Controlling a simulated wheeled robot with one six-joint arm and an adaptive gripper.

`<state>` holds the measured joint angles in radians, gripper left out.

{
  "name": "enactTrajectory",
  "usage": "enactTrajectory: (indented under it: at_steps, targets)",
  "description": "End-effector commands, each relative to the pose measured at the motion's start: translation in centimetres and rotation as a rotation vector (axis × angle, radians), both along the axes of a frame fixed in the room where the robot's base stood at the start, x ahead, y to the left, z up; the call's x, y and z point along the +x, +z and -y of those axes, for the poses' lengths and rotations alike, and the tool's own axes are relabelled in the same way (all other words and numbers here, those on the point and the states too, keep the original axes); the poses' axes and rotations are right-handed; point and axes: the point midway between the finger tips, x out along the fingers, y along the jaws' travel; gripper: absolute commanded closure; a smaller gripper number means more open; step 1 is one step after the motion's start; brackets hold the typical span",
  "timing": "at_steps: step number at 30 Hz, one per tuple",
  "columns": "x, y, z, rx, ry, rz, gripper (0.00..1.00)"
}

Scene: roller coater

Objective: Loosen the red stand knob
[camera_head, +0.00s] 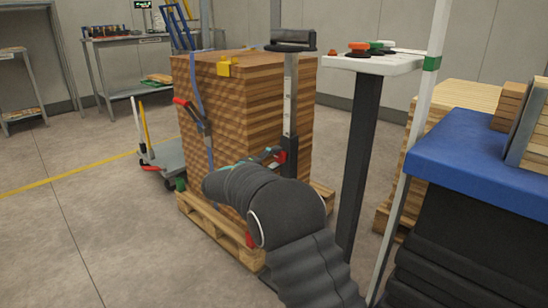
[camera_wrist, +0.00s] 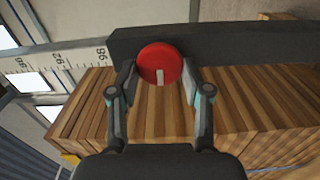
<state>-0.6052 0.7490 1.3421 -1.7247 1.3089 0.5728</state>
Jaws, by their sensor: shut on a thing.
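The red stand knob (camera_wrist: 160,60) is round with a pale mark on its face, and sits on a dark bar in the wrist view. The fingers of my gripper (camera_wrist: 160,80) stand on either side of the knob and are shut on it. In the head view the knob (camera_head: 281,156) shows as a small red patch on the stand post, beside my gripper (camera_head: 268,156). The stand (camera_head: 290,98) has a grey upright with a black roller top. A scale with numbers (camera_wrist: 60,60) shows on it in the wrist view. My arm hides the stand's lower part.
A tall strapped stack of wood boards (camera_head: 215,110) on a pallet (camera_head: 215,228) stands right behind the stand. A white-topped control post (camera_head: 362,150) and a blue-topped unit (camera_head: 480,155) are close on the right. Open floor (camera_head: 80,230) lies to the left.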

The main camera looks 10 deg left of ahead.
Motion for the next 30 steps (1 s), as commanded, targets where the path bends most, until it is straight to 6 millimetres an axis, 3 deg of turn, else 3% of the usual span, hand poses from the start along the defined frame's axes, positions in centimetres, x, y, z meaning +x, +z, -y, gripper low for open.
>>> enactTrajectory:
  at_steps: [12, 29, 30]
  targets:
    - [0.10, 0.04, 0.04, -0.147, 0.002, -0.114, 0.86]
    - [0.10, 0.01, 0.04, -0.167, 0.002, -0.128, 0.86]
    - [0.11, 0.00, 0.06, -0.167, 0.002, -0.128, 0.42]
